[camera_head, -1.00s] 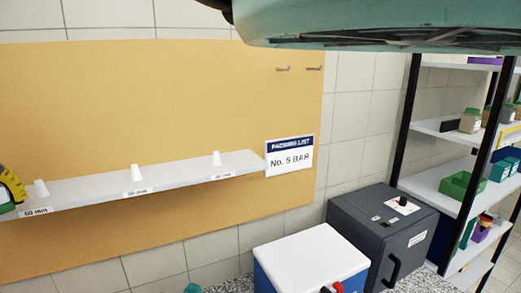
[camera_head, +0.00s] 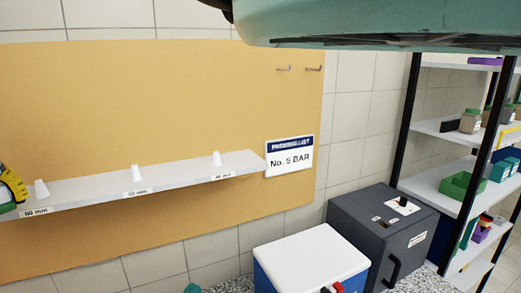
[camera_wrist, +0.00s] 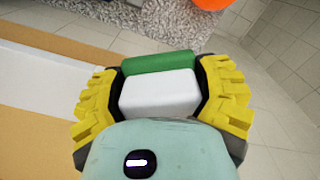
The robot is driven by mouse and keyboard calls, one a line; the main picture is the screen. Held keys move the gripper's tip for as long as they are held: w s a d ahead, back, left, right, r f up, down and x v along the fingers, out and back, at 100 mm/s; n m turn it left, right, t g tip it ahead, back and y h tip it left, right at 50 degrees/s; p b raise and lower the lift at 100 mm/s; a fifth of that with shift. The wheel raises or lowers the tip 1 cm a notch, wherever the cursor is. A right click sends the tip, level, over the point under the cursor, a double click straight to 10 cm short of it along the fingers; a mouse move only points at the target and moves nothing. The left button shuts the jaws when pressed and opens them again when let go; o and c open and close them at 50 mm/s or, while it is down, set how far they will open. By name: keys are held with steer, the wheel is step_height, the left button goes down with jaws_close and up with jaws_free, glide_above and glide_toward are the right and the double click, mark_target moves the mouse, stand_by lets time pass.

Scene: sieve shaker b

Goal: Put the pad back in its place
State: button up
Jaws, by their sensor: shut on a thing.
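In the wrist view, my gripper (camera_wrist: 164,84) has its yellow fingers closed on the two sides of a block with a green strip and a white body, which looks like the pad (camera_wrist: 160,63). In the head view, a yellow finger of my gripper (camera_head: 9,188) shows at the far left edge, by the left end of the white shelf (camera_head: 100,194). A bit of green shows under that finger. The shelf carries small white pegs (camera_head: 136,173) spaced apart and size labels, one reading 60 mm. I cannot tell which spot belongs to the pad.
A tan board (camera_head: 170,110) backs the shelf and has two hooks (camera_head: 314,68) at upper right. A sign (camera_head: 289,156) reads No. 5 BAR. A white-lidded blue box (camera_head: 312,258) and a dark grey box (camera_head: 385,235) stand below right. A rack (camera_head: 440,130) is at right.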

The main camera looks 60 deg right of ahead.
steer(key=shift+r, duration=0.1)
stand_by(0.3)
steer(key=shift+a+r, duration=0.15)
steer(key=shift+a, duration=0.1)
steer(key=shift+s+d, duration=0.1)
steer(key=shift+d, duration=0.5)
steer(key=shift+a, duration=0.8)
steer(key=shift+d, duration=1)
steer(key=shift+f, duration=0.2)
